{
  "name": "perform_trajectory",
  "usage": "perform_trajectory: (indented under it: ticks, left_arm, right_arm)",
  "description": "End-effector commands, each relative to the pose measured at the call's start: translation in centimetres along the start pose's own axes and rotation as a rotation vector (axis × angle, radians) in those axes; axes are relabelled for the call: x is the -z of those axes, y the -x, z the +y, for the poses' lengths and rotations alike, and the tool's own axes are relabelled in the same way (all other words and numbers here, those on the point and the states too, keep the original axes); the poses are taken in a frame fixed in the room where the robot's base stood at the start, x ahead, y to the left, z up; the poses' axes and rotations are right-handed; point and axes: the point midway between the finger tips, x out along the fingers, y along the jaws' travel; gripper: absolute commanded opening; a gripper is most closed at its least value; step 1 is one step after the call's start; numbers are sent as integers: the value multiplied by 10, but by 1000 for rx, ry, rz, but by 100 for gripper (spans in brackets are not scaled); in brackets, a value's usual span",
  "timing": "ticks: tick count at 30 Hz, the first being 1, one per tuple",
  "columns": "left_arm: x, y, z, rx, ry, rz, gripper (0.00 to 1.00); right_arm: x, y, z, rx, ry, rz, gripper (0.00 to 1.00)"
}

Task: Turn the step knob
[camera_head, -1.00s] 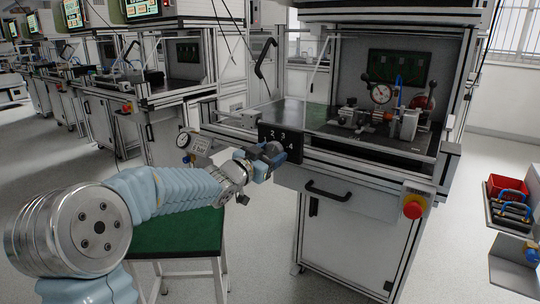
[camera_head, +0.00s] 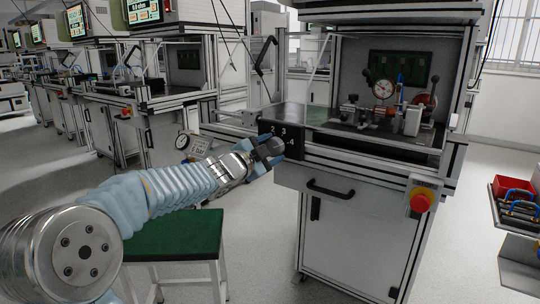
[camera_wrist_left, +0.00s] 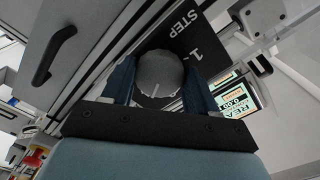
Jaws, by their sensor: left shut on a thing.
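The step knob (camera_head: 271,147) is a round, dark grey dial on a black panel (camera_head: 294,146) with white numbers, at the front of the test bench. In the left wrist view the knob (camera_wrist_left: 160,70) shows a white pointer line on its near edge, and the word STEP and a 1 are readable on the panel (camera_wrist_left: 186,38). My left gripper (camera_head: 267,153) is shut on the knob. In the left wrist view its two dark blue fingers (camera_wrist_left: 160,84) lie on either side of the knob. My right gripper is not in view.
A drawer handle (camera_head: 330,190) and a red emergency stop button (camera_head: 421,201) are on the bench front. A dial gauge and fixture (camera_head: 383,90) stand on the bench top. A pressure gauge (camera_head: 183,142) and a green-topped stool (camera_head: 175,238) are near my left arm.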

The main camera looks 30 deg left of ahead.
Motion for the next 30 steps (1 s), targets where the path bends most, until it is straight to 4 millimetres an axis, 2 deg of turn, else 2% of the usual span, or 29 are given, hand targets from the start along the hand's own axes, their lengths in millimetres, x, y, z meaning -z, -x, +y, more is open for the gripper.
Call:
perform_trajectory:
  ticks: [9, 23, 24, 28, 30]
  left_arm:
    - [0, 0, 1, -3, -96, 0, 28]
    - [0, 0, 1, -3, -109, -1, 28]
    - [0, 0, 1, -3, -109, 0, 63]
    - [0, 0, 1, -3, -108, 0, 83]
    - [0, 0, 1, -2, -107, 0, 84]
  right_arm:
    - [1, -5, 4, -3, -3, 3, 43]
    - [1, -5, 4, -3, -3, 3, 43]
    - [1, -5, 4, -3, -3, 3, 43]
    - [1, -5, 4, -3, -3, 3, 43]
    - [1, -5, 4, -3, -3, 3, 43]
